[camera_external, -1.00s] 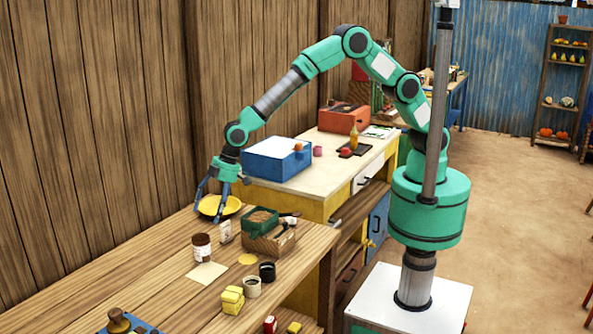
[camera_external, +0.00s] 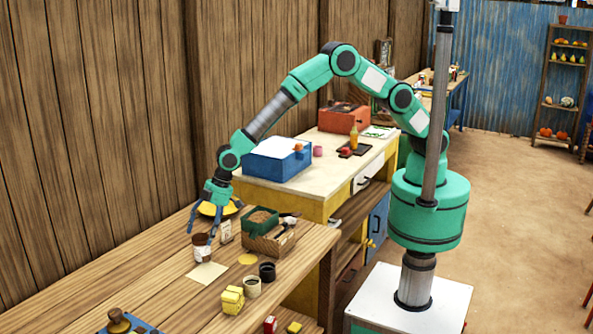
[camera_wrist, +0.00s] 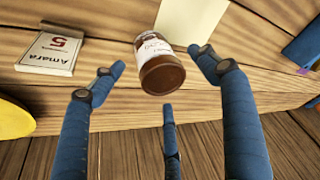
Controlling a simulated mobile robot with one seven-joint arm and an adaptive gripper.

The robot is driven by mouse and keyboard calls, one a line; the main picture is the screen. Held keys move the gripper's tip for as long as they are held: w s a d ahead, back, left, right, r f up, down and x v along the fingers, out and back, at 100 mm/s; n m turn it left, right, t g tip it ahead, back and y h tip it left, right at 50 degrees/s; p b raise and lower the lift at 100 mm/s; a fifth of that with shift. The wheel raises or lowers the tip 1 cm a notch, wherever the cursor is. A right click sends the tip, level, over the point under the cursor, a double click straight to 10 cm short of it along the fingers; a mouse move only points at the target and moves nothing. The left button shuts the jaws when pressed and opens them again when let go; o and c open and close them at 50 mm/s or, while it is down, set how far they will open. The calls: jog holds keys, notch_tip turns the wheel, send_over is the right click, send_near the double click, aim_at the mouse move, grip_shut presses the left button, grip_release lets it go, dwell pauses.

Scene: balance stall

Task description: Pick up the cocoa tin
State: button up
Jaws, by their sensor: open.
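The cocoa tin (camera_external: 201,254) is a small brown, jar-like tin with a white handwritten label, on the wooden bench in the external view. In the wrist view the cocoa tin (camera_wrist: 161,73) shows at top centre, its brown end towards me. My gripper (camera_external: 205,236) is open, fingers pointing down close above and around the tin's top. In the wrist view its blue fingers stand left, right and below the tin with gaps between. Nothing is held. In the external view the fingers partly hide the tin's upper part.
A small card reading "Amara 5" (camera_wrist: 50,53) stands close beside the tin. A wooden crate with a green box (camera_external: 261,220) stands to the right. A pale paper (camera_external: 206,273) lies in front of the tin.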

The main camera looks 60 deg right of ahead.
aim_at(201, 244)
jog(key=shift+f, duration=0.15)
jog(key=shift+b+x, duration=0.55)
jog(key=shift+x, duration=1.95)
jog(key=c, duration=1.2)
jog(key=shift+r+p, duration=0.8)
jog(key=shift+r, duration=4.25)
jog(key=shift+c, duration=0.2)
